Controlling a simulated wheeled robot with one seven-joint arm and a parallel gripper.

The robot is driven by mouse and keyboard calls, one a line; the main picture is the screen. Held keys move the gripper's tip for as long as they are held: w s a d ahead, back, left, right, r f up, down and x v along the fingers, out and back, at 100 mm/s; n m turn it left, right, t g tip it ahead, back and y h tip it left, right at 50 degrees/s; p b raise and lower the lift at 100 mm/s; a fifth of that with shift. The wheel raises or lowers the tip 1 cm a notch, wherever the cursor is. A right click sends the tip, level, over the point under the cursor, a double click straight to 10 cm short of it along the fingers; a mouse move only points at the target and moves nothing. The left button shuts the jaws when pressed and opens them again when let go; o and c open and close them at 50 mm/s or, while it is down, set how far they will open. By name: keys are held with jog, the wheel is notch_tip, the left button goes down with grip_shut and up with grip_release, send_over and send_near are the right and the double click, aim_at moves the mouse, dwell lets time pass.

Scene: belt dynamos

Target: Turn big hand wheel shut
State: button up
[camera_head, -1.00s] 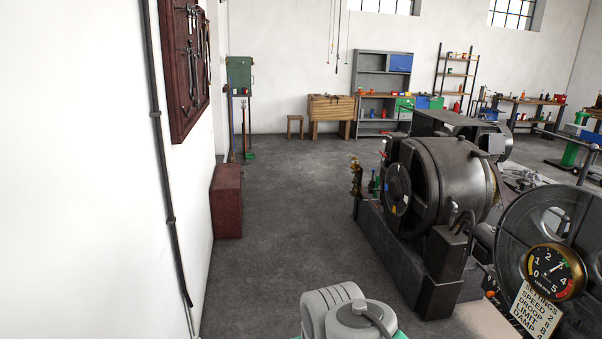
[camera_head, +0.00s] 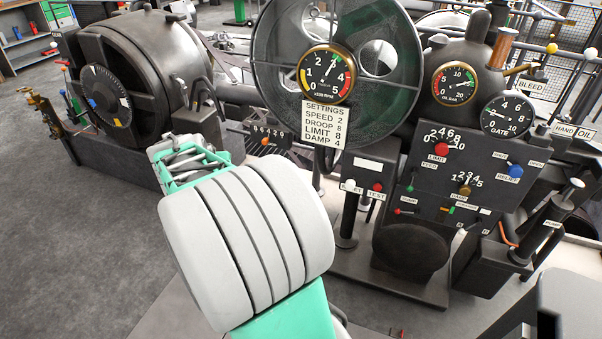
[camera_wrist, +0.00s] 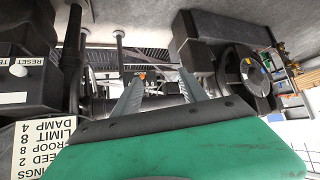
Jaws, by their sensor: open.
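A large dark wheel (camera_head: 272,70) with round openings stands upright at the upper middle of the head view, partly hidden behind a speed gauge (camera_head: 326,73). I cannot tell whether it is the big hand wheel. A smaller dark round rim (camera_head: 103,95) with a dial is on the drum-shaped machine at left; it also shows in the wrist view (camera_wrist: 240,75). My gripper (camera_head: 187,160) is in front of the machines, between that drum and the gauge panel. In the wrist view my gripper (camera_wrist: 160,80) has its fingers apart, with nothing visibly held between them.
A settings card (camera_head: 324,124) hangs below the gauge. A counter with an orange knob (camera_head: 264,142) is near my gripper. A control panel (camera_head: 450,185) with coloured knobs and an upright pump handle (camera_head: 548,225) stand at right. Open grey floor (camera_head: 60,240) lies at left.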

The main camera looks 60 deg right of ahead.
jog(key=s+d+f+m+g+h+b, duration=0.1)
jog(key=s+d+f+m+h+b, duration=0.1)
jog(key=d+f+b, duration=0.35)
jog(key=s+d+f+m+g+h+b, duration=0.1)
jog(key=s+d+f+m+h+b, duration=0.15)
jog(key=d+f, duration=0.6)
jog(key=s+d+f+m+g+h+b, duration=0.1)
jog(key=s+d+h+b, duration=0.1)
jog(key=d, duration=0.6)
jog(key=s+d+f+m+g+h+b, duration=0.1)
jog(key=s+d+b, duration=0.4)
jog(key=d, duration=0.3)
jog(key=s+d+f+m+g+h+b, duration=0.1)
jog(key=s+d+f+m+h+b, duration=0.1)
jog(key=d, duration=0.5)
jog(key=shift+s+d+g+h+b, duration=0.4)
jog(key=shift+s+b, duration=0.25)
jog(key=shift+b, duration=0.15)
jog(key=shift+d+r, duration=0.1)
jog(key=shift+d, duration=0.25)
grip_shut()
